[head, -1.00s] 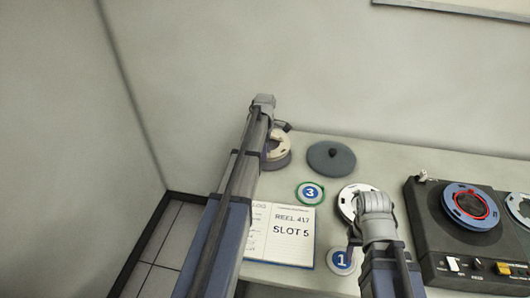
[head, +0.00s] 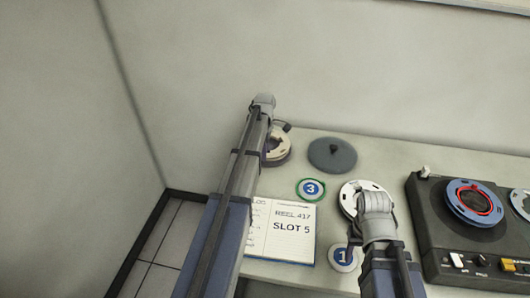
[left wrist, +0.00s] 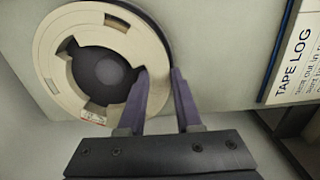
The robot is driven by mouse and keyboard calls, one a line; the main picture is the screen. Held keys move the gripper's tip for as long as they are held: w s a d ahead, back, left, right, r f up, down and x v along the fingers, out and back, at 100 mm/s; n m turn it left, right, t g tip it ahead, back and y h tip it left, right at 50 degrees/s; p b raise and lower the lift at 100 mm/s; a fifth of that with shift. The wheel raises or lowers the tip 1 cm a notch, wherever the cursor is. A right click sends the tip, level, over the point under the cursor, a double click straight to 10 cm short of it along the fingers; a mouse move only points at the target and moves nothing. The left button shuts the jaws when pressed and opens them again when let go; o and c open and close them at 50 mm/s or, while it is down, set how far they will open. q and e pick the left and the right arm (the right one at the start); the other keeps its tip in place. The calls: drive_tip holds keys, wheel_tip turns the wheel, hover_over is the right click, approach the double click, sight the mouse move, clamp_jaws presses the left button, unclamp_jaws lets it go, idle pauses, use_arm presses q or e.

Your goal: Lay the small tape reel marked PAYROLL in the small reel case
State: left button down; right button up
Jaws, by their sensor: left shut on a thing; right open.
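A cream reel (head: 283,148) with a dark hub is at the back left of the table, partly hidden by my left arm. It fills the upper left of the left wrist view (left wrist: 54,92), with a small red-and-white label too small to read. My left gripper (left wrist: 160,80) is shut on its rim, one finger inside the ring and one outside. A dark round base, probably the small reel case, shows under the reel; I cannot tell whether they touch. A dark round lid with a knob (head: 332,155) lies to the right. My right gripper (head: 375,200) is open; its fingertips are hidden.
A white reel (head: 352,188) lies under my right gripper. Discs marked 3 (head: 311,189) and 1 (head: 342,257) and an open log book (head: 282,245) lie on the table (head: 395,160). A tape machine (head: 445,255) stands at the right. The wall is close behind.

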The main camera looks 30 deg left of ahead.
use_arm(q)
drive_tip(key=shift+f+b, duration=1.25)
use_arm(e)
drive_tip(key=shift+f, duration=1.25)
use_arm(q)
drive_tip(key=c, duration=0.5)
unclamp_jaws()
drive_tip(key=shift+c, duration=0.4)
drive_tip(key=shift+c, duration=1.4)
drive_tip(key=shift+r, duration=0.15)
use_arm(e)
drive_tip(key=shift+r, duration=0.2)
use_arm(q)
wheel_tip(320, 180, up, 9)
drive_tip(key=p, duration=0.9)
use_arm(e)
wheel_tip(320, 180, up, 9)
drive_tip(key=shift+f, duration=0.15)
